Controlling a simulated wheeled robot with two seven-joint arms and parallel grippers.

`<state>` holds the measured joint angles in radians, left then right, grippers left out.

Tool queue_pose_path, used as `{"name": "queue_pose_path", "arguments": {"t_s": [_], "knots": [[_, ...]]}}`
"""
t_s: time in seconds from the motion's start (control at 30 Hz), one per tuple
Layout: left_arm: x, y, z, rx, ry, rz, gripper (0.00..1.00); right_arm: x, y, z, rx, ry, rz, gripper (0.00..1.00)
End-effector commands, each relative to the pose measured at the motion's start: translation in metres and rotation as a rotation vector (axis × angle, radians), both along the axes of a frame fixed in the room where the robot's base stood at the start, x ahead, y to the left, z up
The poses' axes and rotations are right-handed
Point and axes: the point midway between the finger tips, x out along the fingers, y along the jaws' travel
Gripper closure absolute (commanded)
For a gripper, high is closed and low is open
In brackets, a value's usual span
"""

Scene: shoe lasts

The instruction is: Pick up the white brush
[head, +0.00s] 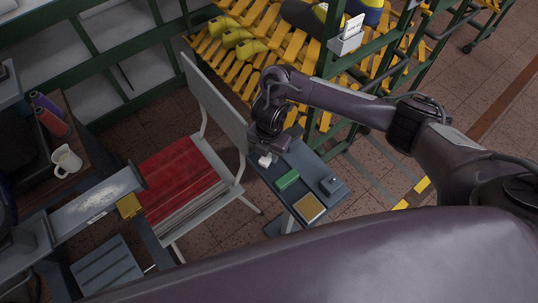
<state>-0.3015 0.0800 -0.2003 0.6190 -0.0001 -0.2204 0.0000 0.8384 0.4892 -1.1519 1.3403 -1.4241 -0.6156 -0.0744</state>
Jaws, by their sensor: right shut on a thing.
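My right gripper (267,152) reaches down over the left end of a small blue-grey side table (325,172). It is shut on a small white thing (265,161) that shows just below its fingers, which looks like the white brush. Most of it is hidden by the gripper. I cannot tell whether it still touches the tabletop. My left gripper is not in view.
On the side table are a green block (287,180), a dark grey block (330,185) and a yellow-topped square (309,208). A yellow-slatted rack (262,60) stands behind.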

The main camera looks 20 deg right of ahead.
Motion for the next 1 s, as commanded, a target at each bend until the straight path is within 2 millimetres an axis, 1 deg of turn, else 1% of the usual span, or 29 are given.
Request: {"name": "queue_pose_path", "arguments": {"t_s": [0.03, 0.1, 0.17, 0.3, 0.37, 0.4, 0.5, 0.6, 0.7, 0.8, 1.0], "knots": [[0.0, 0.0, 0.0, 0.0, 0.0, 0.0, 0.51, 0.001, 0.0, 0.009, 0.0, -0.005, 0.001, 0.96], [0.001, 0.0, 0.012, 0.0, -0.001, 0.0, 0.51, 0.003, -0.001, 0.029, -0.001, -0.008, 0.002, 0.96], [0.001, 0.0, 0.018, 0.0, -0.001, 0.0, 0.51, 0.003, -0.001, 0.043, -0.001, -0.008, 0.002, 0.96], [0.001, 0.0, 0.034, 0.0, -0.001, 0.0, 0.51, 0.003, -0.001, 0.078, -0.003, -0.01, 0.002, 0.96], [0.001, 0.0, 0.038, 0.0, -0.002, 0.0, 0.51, 0.003, -0.001, 0.094, -0.003, -0.011, 0.003, 0.96], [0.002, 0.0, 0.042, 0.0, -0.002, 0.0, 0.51, 0.003, -0.002, 0.105, -0.004, -0.009, 0.002, 0.96], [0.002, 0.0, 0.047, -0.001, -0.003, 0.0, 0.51, 0.003, -0.001, 0.128, -0.003, -0.008, 0.002, 0.96], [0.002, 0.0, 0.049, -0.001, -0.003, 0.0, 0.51, 0.002, -0.001, 0.146, -0.002, -0.007, 0.002, 0.96], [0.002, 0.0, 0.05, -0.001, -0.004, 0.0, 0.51, 0.002, -0.001, 0.16, -0.002, -0.006, 0.0, 0.96], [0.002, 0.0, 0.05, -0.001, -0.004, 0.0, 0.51, 0.001, -0.001, 0.169, -0.002, -0.004, 0.0, 0.96], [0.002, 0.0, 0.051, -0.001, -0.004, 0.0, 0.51, 0.0, -0.001, 0.177, -0.001, -0.001, -0.002, 0.96]]}}
